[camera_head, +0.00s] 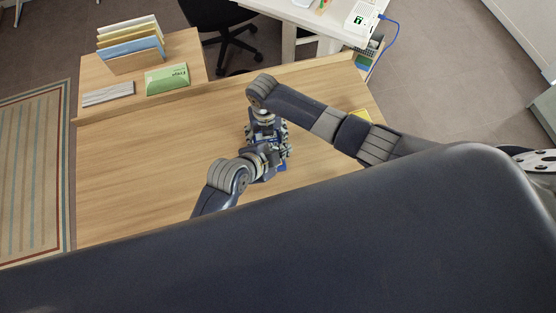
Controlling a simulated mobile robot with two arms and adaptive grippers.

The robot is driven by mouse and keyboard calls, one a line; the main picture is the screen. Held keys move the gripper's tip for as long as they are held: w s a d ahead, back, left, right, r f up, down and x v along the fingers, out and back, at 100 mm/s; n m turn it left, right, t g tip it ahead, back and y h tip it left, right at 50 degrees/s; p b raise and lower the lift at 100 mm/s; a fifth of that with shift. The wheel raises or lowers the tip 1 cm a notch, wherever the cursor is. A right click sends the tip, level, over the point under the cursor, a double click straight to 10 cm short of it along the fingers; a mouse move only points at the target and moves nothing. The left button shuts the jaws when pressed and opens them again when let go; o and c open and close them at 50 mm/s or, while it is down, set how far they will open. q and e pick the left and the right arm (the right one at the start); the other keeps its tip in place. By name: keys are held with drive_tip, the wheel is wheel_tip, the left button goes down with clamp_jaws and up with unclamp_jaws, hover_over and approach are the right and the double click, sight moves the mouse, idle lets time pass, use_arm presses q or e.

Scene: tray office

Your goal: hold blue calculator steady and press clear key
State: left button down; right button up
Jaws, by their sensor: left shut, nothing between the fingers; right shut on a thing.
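The blue calculator (282,167) lies on the wooden desk, mostly hidden under my two grippers; only a bit of blue shows, and its keys cannot be seen. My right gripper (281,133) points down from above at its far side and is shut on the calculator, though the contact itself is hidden. My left gripper (282,153) reaches in from the near left and is shut and empty, close beside the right gripper. Whether its fingertips touch a key cannot be told.
A file sorter with coloured folders (131,46), a green box (167,78) and a grey flat item (108,94) stand at the back left. A yellow item (361,114) lies at the desk's right edge, partly behind my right arm. The desk's left half (150,160) is clear.

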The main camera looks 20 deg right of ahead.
drive_tip(key=o, duration=1.2)
